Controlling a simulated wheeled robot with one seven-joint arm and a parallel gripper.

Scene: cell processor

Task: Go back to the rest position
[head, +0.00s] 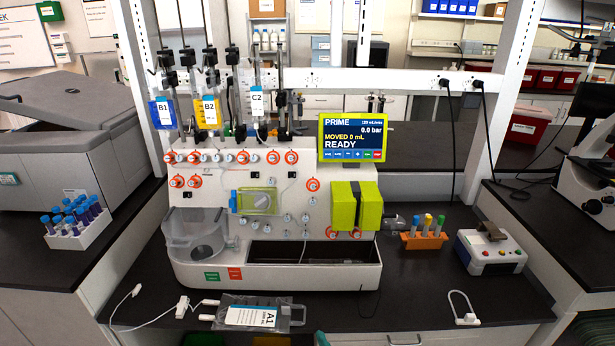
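My gripper and arm do not show in the head view. The cell processor (230,200) stands upright on the dark bench, facing me. Its screen (352,137) reads PRIME, MOVED 0 mL, 0.0 bar and READY. Bags labelled B1 (163,114), B2 (209,112) and C2 (257,101) hang above it. A bag labelled A1 (252,315) lies flat on the bench in front of it, with a white tube and clamp (183,307) to its left.
An orange rack (424,241) with capped tubes and a white device (491,252) stand right of the processor. A white clip (464,309) lies near the front edge. A white tube rack (78,231) stands on the left bench. The bench at front right is mostly clear.

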